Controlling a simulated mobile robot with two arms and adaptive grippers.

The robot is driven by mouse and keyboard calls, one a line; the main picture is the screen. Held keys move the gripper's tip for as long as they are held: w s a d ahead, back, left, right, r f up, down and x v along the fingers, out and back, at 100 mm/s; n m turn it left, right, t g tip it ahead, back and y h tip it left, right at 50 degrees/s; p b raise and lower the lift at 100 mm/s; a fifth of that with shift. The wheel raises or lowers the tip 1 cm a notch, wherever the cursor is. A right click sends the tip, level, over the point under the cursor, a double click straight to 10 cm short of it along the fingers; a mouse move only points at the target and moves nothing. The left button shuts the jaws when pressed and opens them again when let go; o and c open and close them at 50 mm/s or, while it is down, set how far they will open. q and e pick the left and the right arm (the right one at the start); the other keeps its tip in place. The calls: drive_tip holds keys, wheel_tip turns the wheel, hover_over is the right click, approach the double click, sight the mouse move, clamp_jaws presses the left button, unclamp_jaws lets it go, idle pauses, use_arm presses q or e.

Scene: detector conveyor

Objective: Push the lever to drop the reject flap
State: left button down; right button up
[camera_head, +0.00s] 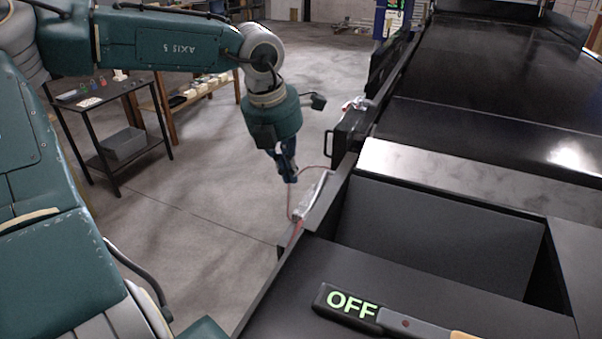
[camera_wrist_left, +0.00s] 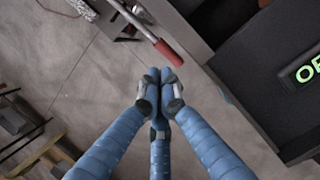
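The lever shows in the left wrist view as a thin metal rod with a red grip (camera_wrist_left: 167,51), next to the dark conveyor side. In the head view, a red piece (camera_head: 297,232) at the conveyor's left edge looks like the same grip. My left gripper (camera_head: 291,178) hangs beside the conveyor, above the floor. Its blue fingers (camera_wrist_left: 161,84) are drawn together with nothing visible between them, close to the red grip but apart from it. A dark rectangular recess (camera_head: 430,235) lies in the conveyor top; I cannot tell the reject flap apart there. My right gripper is not in view.
A black wand reading OFF (camera_head: 350,303) lies on the conveyor's near surface. A dark belt (camera_head: 500,65) runs back behind a metal strip (camera_head: 480,174). A small dark table (camera_head: 100,92) with small items stands at left. The floor between is clear.

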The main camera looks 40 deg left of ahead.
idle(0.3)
use_arm(q)
drive_tip(key=v, duration=1.2)
drive_tip(key=shift+s, duration=0.15)
idle(1.2)
